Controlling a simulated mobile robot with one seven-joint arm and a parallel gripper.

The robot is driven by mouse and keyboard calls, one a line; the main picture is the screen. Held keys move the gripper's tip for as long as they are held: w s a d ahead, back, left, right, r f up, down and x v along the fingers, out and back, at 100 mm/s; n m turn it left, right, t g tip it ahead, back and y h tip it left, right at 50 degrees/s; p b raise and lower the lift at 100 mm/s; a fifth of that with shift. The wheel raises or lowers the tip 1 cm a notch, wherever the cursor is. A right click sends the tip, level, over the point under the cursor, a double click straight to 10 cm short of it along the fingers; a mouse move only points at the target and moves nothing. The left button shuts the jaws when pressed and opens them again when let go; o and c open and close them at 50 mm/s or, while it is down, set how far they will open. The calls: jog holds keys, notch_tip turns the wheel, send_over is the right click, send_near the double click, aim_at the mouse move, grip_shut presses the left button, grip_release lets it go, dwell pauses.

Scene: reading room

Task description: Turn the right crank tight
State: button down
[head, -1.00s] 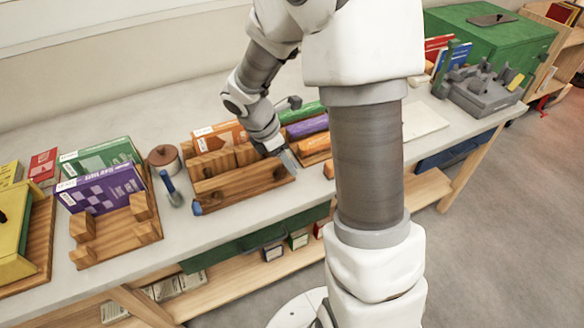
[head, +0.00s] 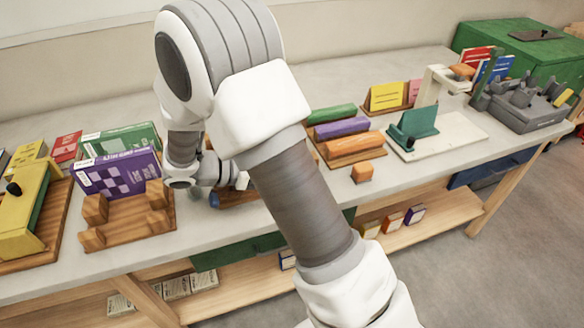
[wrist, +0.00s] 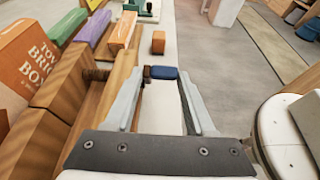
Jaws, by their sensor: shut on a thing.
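The right crank's blue handle (wrist: 165,73) sits between the fingertips of my gripper (wrist: 163,76) in the wrist view, and the fingers are shut on it. A dark crank arm is at the handle's left. An orange book (wrist: 38,62) stands against the press's wooden blocks. In the head view my arm hides most of the press, the right crank and my gripper. A blue handle (head: 214,200) shows at the press's left end.
A small orange block (head: 362,172) lies right of the press, near the table's front edge. Orange, purple and green rolls (head: 342,127) lie behind it. A purple book (head: 122,172) stands in a wooden holder at left. A teal stand (head: 413,125) is farther right.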

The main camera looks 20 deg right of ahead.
jog(key=shift+s+a+f+g+h, duration=0.25)
jog(key=shift+s+f+g+h, duration=0.1)
jog(key=shift+f+h, duration=0.2)
jog(key=shift+c, duration=2.2)
grip_release()
jog(key=shift+s+r, duration=0.1)
jog(key=shift+w, duration=0.2)
jog(key=shift+a+r, duration=0.1)
jog(key=p+v, duration=0.1)
jog(key=v, duration=0.7)
jog(key=p+v, duration=0.1)
jog(key=v, duration=0.8)
jog(key=shift+s+a, duration=0.2)
jog(key=shift+s, duration=0.05)
